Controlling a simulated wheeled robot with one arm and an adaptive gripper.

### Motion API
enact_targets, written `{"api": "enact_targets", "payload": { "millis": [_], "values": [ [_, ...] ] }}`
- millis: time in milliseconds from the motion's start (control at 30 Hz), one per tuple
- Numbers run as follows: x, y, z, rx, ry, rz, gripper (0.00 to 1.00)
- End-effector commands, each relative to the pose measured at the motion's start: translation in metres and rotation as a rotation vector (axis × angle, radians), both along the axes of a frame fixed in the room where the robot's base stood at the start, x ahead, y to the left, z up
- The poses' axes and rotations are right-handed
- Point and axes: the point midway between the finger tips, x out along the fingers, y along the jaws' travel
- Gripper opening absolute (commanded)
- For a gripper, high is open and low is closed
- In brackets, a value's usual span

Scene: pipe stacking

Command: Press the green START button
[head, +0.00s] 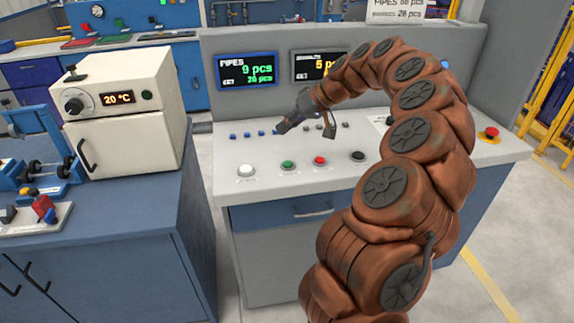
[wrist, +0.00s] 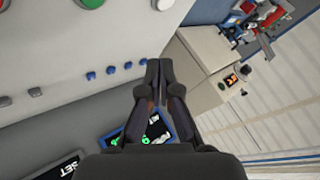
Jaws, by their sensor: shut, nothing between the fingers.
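The green button (head: 288,165) sits on the front part of the white console top, between a white button (head: 246,170) and a red button (head: 320,160). No START label is legible. In the wrist view the green button (wrist: 93,3) is cut by the top edge. My gripper (head: 280,128) is shut and empty, over the back part of the console near the row of small blue buttons (head: 247,134). It is farther back than the green button and apart from it. In the wrist view my gripper's fingertips (wrist: 158,74) are together.
A black button (head: 358,156) and a red emergency stop (head: 490,134) lie to the right. A white oven (head: 120,112) stands left on a blue cabinet.

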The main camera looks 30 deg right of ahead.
Motion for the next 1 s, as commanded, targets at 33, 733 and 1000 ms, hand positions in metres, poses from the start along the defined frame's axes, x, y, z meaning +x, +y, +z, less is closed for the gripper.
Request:
{"api": "enact_targets", "payload": {
  "millis": [33, 733, 1000],
  "values": [
    [0.001, -0.009, -0.003, 0.000, -0.004, -0.014, 0.00],
    [0.001, -0.016, -0.014, 0.003, -0.008, -0.023, 0.00],
    [0.001, -0.017, -0.040, 0.004, -0.008, -0.024, 0.00]
  ]
}}
